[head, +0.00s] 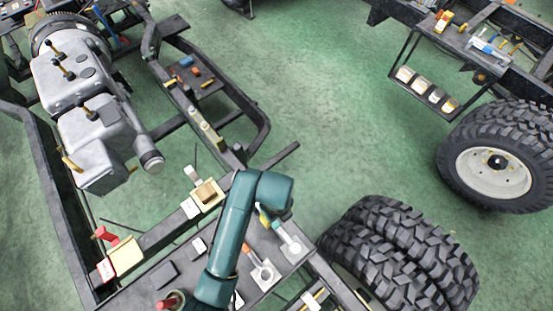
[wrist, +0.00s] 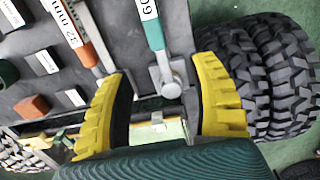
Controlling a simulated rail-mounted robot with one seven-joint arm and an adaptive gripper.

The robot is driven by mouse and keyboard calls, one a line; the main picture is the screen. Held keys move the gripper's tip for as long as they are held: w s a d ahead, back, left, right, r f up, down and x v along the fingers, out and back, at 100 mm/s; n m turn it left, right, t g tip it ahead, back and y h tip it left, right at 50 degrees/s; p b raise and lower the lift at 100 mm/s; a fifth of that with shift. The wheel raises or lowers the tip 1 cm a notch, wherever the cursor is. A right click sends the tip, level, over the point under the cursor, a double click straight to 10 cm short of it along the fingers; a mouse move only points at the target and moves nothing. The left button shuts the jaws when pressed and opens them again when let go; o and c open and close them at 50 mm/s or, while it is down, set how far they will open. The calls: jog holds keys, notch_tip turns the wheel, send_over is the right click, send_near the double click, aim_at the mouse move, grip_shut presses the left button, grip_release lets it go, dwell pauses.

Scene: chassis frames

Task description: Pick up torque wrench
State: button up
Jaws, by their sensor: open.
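My gripper (wrist: 161,68) is open, its two yellow fingers wide apart in the wrist view. Between them lies a metal tool with a teal handle (wrist: 154,34) and a round metal head; its label is only partly readable. Left of it lies a similar tool with an orange handle (wrist: 84,52), its lower end passing behind the left finger. I cannot tell for sure which is the torque wrench. In the head view the two tools seem to lie on the grey tray, with metal heads (head: 291,247) and (head: 263,273).
The grey tray (wrist: 112,20) also holds dark blocks and a brown block (wrist: 31,106) at left. Large tires (wrist: 280,75) stand close on the right. A chassis rail with a beige box (head: 207,193) runs beyond the tray. Green floor (head: 300,100) is open farther off.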

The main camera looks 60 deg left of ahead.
aim_at(276, 222)
notch_tip(276, 222, down, 9)
jog(key=shift+r+b, duration=0.2)
jog(key=shift+b, duration=0.5)
jog(key=f, duration=0.3)
jog(key=f+b, duration=0.1)
jog(key=f, duration=0.1)
jog(key=shift+s+a+f, duration=0.15)
jog(key=shift+s+a, duration=0.2)
grip_shut()
